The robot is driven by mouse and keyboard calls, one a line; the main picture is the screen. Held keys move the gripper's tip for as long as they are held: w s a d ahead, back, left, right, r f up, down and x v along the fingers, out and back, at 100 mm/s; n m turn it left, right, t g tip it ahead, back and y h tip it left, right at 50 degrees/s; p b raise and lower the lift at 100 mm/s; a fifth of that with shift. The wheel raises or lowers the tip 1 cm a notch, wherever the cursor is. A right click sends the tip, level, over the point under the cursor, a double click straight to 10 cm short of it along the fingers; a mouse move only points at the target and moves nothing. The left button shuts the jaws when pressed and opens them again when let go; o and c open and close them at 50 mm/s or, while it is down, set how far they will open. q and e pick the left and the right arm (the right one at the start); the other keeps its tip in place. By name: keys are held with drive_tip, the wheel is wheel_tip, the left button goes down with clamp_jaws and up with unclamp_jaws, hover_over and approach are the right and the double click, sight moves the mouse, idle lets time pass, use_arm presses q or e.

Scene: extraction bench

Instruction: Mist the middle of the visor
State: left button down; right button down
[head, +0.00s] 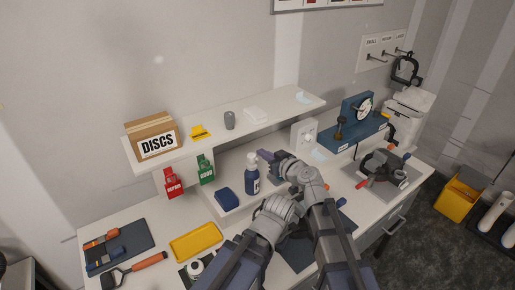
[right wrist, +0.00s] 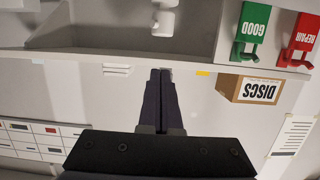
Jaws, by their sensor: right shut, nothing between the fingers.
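My left gripper is not in view.
A cardboard DISCS box (head: 152,137) stands on the upper shelf (head: 230,128). Red (head: 171,184) and green (head: 206,170) tag holders hang below it. A blue block (head: 227,201), a yellow tray (head: 195,241) and a blue gauge stand (head: 355,122) flank the arm.

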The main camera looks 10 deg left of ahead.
drive_tip(key=v, duration=0.4)
drive_tip(key=shift+s+d+r+p, duration=0.15)
drive_tip(key=shift+s+d+p, duration=0.1)
drive_tip(key=shift+d+p, duration=0.1)
drive_tip(key=shift+a, duration=0.1)
drive_tip(key=shift+r, duration=0.1)
idle(3.8)
